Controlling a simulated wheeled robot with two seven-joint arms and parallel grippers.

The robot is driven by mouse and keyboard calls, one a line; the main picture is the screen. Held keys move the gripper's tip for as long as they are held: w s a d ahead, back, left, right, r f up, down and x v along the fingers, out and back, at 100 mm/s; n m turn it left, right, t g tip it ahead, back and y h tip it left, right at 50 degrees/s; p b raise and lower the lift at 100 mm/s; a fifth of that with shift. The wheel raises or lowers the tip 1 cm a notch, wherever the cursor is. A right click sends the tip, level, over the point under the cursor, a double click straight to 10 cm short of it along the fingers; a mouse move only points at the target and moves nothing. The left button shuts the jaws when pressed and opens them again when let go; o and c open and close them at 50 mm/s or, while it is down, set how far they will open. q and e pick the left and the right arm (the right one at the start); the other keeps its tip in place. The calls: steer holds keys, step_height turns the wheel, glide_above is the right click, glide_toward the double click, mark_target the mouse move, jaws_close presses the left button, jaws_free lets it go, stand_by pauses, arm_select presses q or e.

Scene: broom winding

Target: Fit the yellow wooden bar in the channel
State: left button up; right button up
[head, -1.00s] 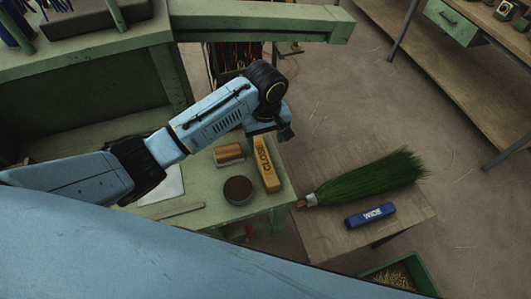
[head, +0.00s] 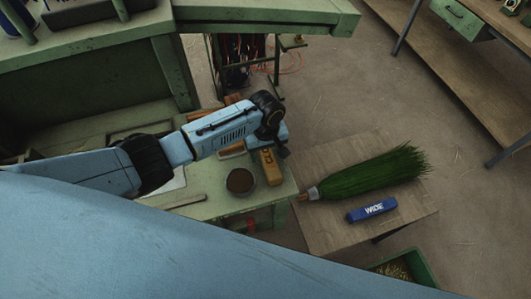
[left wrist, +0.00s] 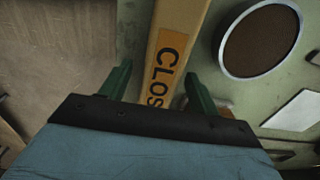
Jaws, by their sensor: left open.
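The yellow wooden bar (head: 269,166) lies on the green bench, with part of it hidden under my left arm in the head view. In the left wrist view the bar (left wrist: 176,48) shows a dark-lettered orange label reading "CLOS", the rest cut off by the gripper. My left gripper (left wrist: 160,90) is open, with one green finger on each side of the bar. I cannot tell whether the fingers touch it. In the head view the gripper (head: 282,149) is over the bar's far end. I cannot make out the channel. My right gripper is not in view.
A round dark-filled dish (head: 240,181) stands close beside the bar on the bench (head: 205,208). A green broom (head: 370,173) and a blue "WIDE" block (head: 371,210) lie on a low wooden table to the right. A green crate (head: 405,268) stands at the lower right.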

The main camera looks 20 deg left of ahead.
arm_select(q)
steer(key=shift+r, duration=0.1)
steer(key=c, duration=1.3)
